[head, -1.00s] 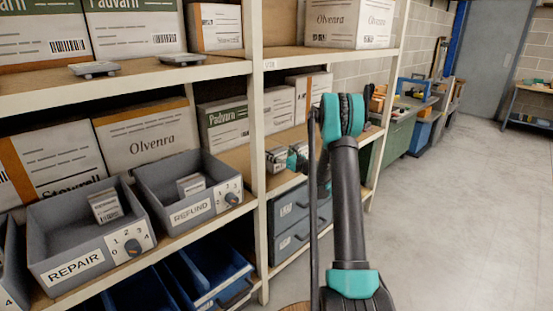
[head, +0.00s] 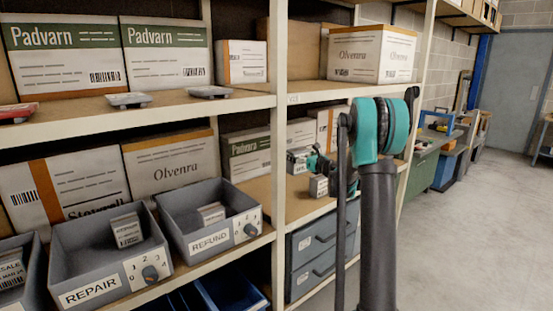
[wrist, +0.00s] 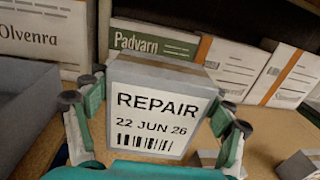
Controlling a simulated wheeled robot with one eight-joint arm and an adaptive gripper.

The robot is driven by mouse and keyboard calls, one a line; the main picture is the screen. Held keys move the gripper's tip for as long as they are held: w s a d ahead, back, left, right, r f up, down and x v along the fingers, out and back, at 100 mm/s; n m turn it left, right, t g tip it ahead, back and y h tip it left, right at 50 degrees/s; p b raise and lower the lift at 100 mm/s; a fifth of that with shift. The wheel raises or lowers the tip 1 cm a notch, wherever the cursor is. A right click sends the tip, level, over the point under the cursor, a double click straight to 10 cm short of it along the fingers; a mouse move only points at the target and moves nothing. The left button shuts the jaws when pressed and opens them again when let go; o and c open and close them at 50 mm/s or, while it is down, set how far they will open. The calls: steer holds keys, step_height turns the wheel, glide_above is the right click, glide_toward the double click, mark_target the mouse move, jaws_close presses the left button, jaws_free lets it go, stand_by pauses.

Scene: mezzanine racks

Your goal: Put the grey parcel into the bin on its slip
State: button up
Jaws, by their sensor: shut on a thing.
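The grey parcel (wrist: 158,68) has a white slip reading "REPAIR 22 JUN 26" above a barcode. My gripper (wrist: 160,118) is shut on it, with a teal finger at each side. In the head view the parcel (head: 319,187) shows small at my gripper (head: 318,172), over the middle shelf, right of a rack post; my arm hides part of that area. The REPAIR bin (head: 66,243) is a grey open bin on the left shelf, with a dial on its front and a small labelled parcel inside. Whether the held parcel touches the shelf is unclear.
The REFUND bin (head: 172,225) stands right of the REPAIR bin, with a parcel inside. Another grey bin (head: 33,265) is cut off at left. A rack post (head: 279,150) stands between bins and gripper. Other grey parcels (wrist: 298,168) lie nearby. Floor at right is clear.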

mark_target(300, 170)
steer(key=s+f+m+h, duration=0.1)
steer(key=f, duration=0.1)
steer(key=s+f+m+t+h, duration=0.1)
steer(key=f+h, duration=0.1)
steer(key=s+f+m+t+h, duration=0.1)
steer(key=f, duration=0.1)
steer(key=shift+s+d+f+h, duration=0.15)
steer(key=shift+s+d+h, duration=0.05)
steer(key=shift+d+h, duration=0.15)
steer(key=s+d+f+m+h, duration=0.2)
steer(key=s+f+m+h, duration=0.1)
steer(key=s, duration=0.3)
steer(key=shift+d+f+t+h, duration=0.3)
steer(key=shift+d+f+h, duration=0.1)
steer(key=shift+f+h, duration=0.3)
